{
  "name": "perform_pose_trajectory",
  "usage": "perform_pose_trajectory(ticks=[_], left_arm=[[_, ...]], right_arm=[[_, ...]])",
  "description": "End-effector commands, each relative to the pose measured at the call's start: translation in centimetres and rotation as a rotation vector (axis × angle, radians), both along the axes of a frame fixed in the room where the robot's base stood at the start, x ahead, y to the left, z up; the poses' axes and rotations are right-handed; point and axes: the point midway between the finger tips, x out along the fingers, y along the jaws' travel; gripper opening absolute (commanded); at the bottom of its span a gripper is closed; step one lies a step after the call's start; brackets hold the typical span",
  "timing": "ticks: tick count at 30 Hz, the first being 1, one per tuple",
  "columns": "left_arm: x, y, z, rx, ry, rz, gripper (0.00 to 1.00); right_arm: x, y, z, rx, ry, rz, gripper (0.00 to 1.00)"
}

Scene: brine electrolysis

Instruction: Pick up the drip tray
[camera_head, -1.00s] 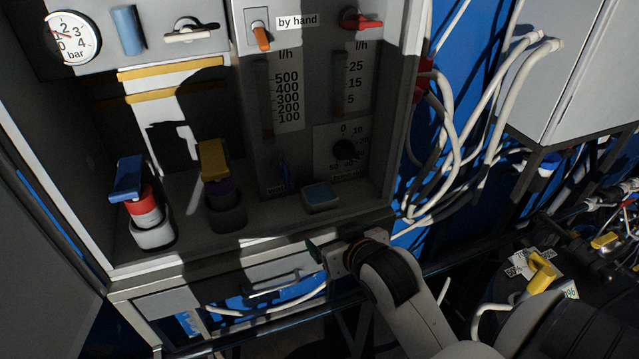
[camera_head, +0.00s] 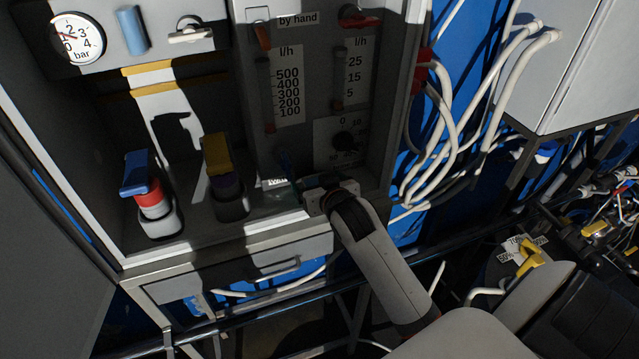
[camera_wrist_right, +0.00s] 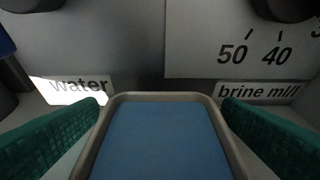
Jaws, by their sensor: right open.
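The drip tray (camera_wrist_right: 162,140), with a blue inside and a grey-beige rim, fills the lower middle of the right wrist view. My right gripper (camera_wrist_right: 160,104) is open, with one green finger pad on each side of the tray and the tray between them. A gap shows beside the tray's far corners. In the head view my right gripper (camera_head: 286,182) reaches onto the cabinet's lower ledge and hides the tray there. My left gripper is not in view.
Left of the gripper stand a yellow-handled valve (camera_head: 216,155) and a blue-handled valve (camera_head: 137,174). A drawer handle (camera_head: 275,268) is below; white hoses (camera_head: 440,110) hang to the right.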

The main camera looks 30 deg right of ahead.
Motion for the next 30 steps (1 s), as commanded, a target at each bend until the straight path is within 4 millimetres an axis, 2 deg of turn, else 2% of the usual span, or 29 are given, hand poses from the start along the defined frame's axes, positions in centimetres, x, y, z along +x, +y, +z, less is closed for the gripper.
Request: perform_pose_trajectory(ticks=[3,11,21,30], left_arm=[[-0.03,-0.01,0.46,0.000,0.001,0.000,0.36],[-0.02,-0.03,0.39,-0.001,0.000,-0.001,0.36],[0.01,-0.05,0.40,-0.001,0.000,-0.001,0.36],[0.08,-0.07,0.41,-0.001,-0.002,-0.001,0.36]], right_arm=[[0.93,-0.24,-0.32,0.000,0.001,-0.001,0.89],[1.10,-0.30,-0.54,0.000,-0.001,0.000,0.89],[1.09,-0.29,-0.47,0.000,-0.002,0.000,0.37],[1.17,-0.32,-0.43,0.000,-0.001,0.000,0.37]])
